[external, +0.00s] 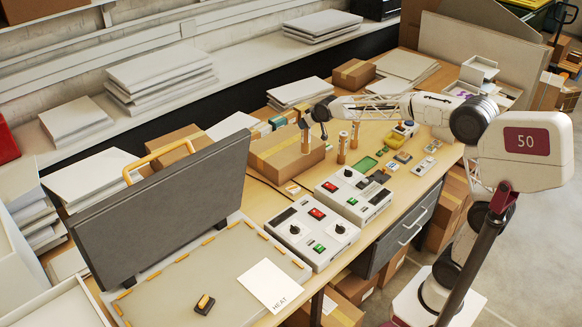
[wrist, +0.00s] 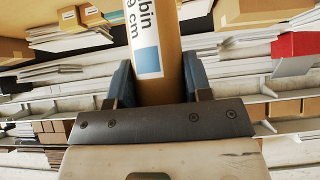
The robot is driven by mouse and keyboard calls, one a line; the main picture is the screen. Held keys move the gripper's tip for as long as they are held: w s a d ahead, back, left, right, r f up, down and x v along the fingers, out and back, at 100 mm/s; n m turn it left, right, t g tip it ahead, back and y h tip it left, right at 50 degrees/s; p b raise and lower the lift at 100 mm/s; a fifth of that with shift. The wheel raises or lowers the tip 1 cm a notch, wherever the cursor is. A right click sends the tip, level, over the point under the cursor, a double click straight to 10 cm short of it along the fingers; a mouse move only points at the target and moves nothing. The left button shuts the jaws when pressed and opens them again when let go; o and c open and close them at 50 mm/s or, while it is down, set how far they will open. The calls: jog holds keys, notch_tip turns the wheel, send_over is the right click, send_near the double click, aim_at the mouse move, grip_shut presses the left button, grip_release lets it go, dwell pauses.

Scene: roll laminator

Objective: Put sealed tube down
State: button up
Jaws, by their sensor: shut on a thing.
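My gripper (external: 318,110) is shut on a brown cardboard tube (wrist: 165,88), whose white and blue label reads "bin" and "9 cm" in part. The tube stands between the two dark fingers in the wrist view (wrist: 160,84); its far end runs out of the top of the picture. In the external view the held tube (external: 305,138) appears small and roughly upright in front of a cardboard box. Whether its lower end touches anything I cannot tell. Two similar tubes (external: 342,147) (external: 354,135) stand upright on the table to the right of it.
The cardboard box (external: 283,158) is close to my gripper. Two control boxes (external: 311,232) (external: 353,196) with knobs and buttons stand nearer the camera. The laminator's raised grey lid (external: 170,205) is at left. Small coloured items (external: 367,163) lie on the wooden table (external: 420,178).

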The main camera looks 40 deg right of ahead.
jog(key=w+f, duration=0.1)
jog(key=w, duration=1.5)
jog(key=shift+a+f, duration=0.15)
jog(key=shift+f, duration=0.15)
jog(key=shift+f, duration=1.85)
jog(key=o, duration=1.2)
jog(key=shift+o, duration=0.2)
jog(key=v, duration=1.2)
